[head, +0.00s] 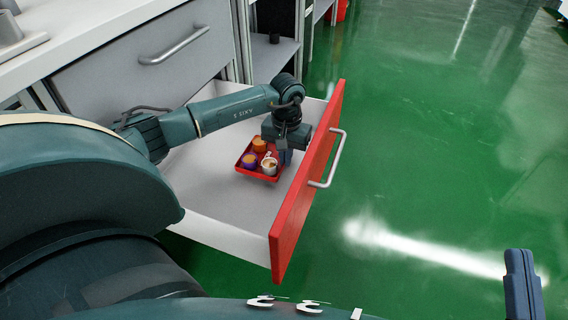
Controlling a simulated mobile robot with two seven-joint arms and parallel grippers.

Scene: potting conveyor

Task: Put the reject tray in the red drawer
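The reject tray (253,174) is a small red tray holding small pots, one orange, one purple and one white. It is inside the open red drawer, whose red front (305,190) has a metal handle; I cannot tell whether the tray rests on the pale drawer floor (215,190). My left gripper (285,157) points down at the tray's right edge, near the drawer front. Its fingertips are partly hidden, so its grip on the edge is unclear. Part of my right gripper (522,285) shows at the bottom right, away from the drawer; its opening cannot be judged.
A grey closed drawer (150,75) with a metal handle sits behind the open one, under a white worktop (85,30). Open shelving (275,55) stands further back. The green floor (450,150) to the right is clear.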

